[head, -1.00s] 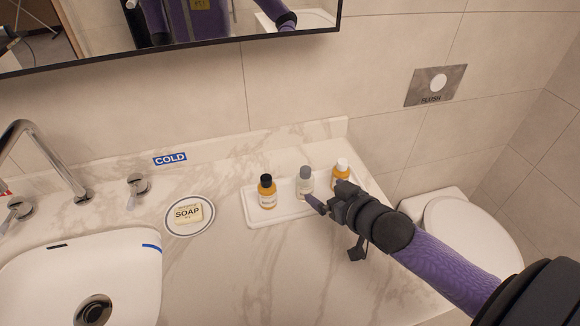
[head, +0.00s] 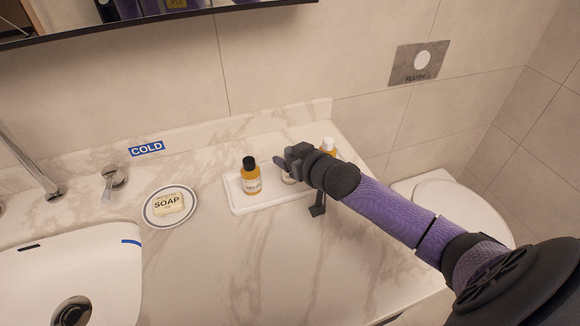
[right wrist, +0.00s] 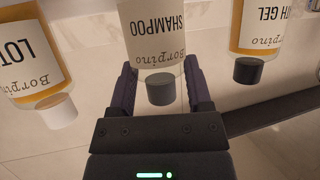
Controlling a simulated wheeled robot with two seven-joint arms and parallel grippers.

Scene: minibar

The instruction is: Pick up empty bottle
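The empty bottle is the clear, pale one labelled SHAMPOO (right wrist: 158,35), with a dark grey cap, in the middle of the right wrist view. In the head view it stands on the white tray (head: 240,208), and only a small low part of it (head: 289,180) shows under my right gripper (head: 283,158). In the right wrist view the fingers (right wrist: 162,92) are spread, one on each side of the cap and lower neck, with gaps beside the cap. Whether a finger touches the bottle's body is unclear. My left gripper is not in view.
An amber bottle with a black cap (head: 251,177) stands left of the gripper. An amber lotion bottle with a white cap (head: 328,145) stands right, partly hidden by my arm. A soap dish (head: 150,217) and sink (head: 60,270) lie left. The front counter is clear.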

